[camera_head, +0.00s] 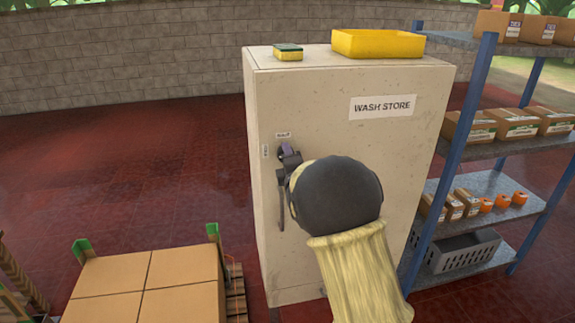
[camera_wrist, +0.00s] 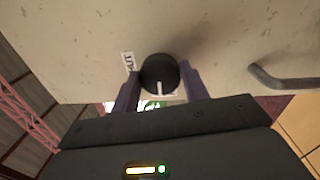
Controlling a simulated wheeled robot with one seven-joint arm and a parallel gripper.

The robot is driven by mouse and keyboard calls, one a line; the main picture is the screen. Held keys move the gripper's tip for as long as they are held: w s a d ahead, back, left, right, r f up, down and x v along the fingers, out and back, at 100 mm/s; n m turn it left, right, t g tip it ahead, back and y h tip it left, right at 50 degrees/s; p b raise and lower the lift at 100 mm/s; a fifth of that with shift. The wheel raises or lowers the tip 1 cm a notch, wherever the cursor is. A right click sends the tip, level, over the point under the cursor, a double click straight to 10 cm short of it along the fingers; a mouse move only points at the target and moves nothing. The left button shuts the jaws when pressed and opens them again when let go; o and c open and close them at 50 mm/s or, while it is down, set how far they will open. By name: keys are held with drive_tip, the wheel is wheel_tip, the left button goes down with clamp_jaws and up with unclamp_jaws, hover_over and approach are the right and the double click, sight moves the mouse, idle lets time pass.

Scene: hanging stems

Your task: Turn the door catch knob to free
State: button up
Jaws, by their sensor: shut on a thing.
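The door catch knob (camera_wrist: 159,74) is a round black knob with a white pointer line, on the cream cabinet door (camera_head: 345,190). My gripper (camera_head: 289,156) is at the knob; in the wrist view its two purple-grey fingers (camera_wrist: 160,85) stand on either side of it, closed on it. The pointer line runs down in the wrist view, toward a white label (camera_wrist: 165,101) mostly hidden by the knob and gripper. Another label (camera_wrist: 128,62), seeming to end in "UT", is left of the knob.
A bar handle (camera_head: 281,205) hangs below the knob; it also shows in the wrist view (camera_wrist: 283,78). A yellow tray (camera_head: 377,44) and a sponge (camera_head: 288,52) are on the cabinet top. Stacked boxes (camera_head: 150,285) stand front left; a blue-posted shelf (camera_head: 480,140) stands right.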

drive_tip(key=shift+r+n, duration=0.1)
drive_tip(key=shift+n, duration=0.3)
drive_tip(key=o, duration=1)
drive_tip(key=b+v, duration=0.3)
drive_tip(key=v, duration=1.4)
drive_tip(key=shift+s, duration=0.15)
